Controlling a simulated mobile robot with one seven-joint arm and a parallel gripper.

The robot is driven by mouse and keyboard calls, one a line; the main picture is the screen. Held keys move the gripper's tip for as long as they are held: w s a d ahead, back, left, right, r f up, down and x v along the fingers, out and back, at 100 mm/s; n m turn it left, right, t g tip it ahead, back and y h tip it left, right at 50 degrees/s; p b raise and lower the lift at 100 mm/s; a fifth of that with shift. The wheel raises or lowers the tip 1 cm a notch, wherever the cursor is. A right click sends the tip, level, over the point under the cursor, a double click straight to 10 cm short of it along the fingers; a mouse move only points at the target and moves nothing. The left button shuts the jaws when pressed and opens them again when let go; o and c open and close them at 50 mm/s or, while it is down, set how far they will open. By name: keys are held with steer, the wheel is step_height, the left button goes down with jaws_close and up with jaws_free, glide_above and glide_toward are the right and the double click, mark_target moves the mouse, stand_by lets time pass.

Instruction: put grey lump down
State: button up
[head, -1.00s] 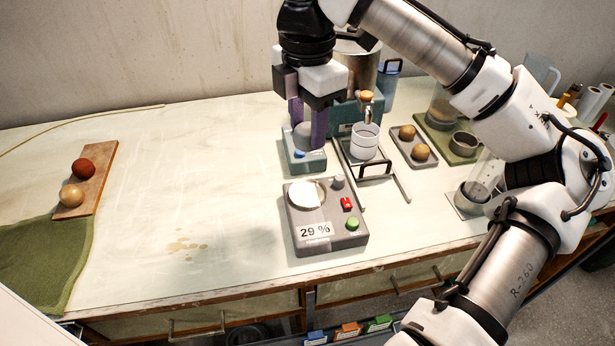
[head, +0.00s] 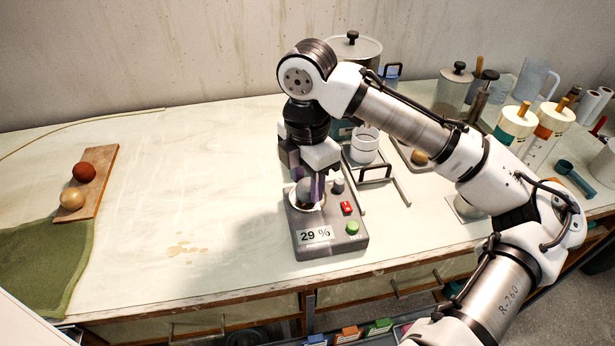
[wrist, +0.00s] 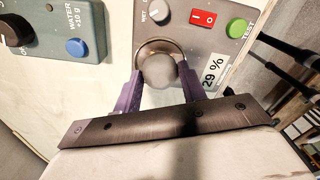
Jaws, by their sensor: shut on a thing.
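The grey lump (head: 305,190) is a smooth rounded ball held between the purple fingers of my gripper (head: 310,187). In the wrist view the lump (wrist: 159,71) sits between the two fingertips (wrist: 160,80). It is over the round pan of the grey test device (head: 332,243), whose display reads 29 %. I cannot tell whether the lump touches the pan. A white disc shows partly below the lump in the head view.
The device has a red switch (head: 346,208) and a green button (head: 352,228). A white cup (head: 364,145) stands on a metal stand behind it. A board (head: 95,178) with a red and a tan ball lies at left.

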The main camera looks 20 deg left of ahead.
mark_target(308, 182)
steer(key=shift+f, duration=0.1)
steer(key=o, duration=1.1)
step_height(308, 182, up, 12)
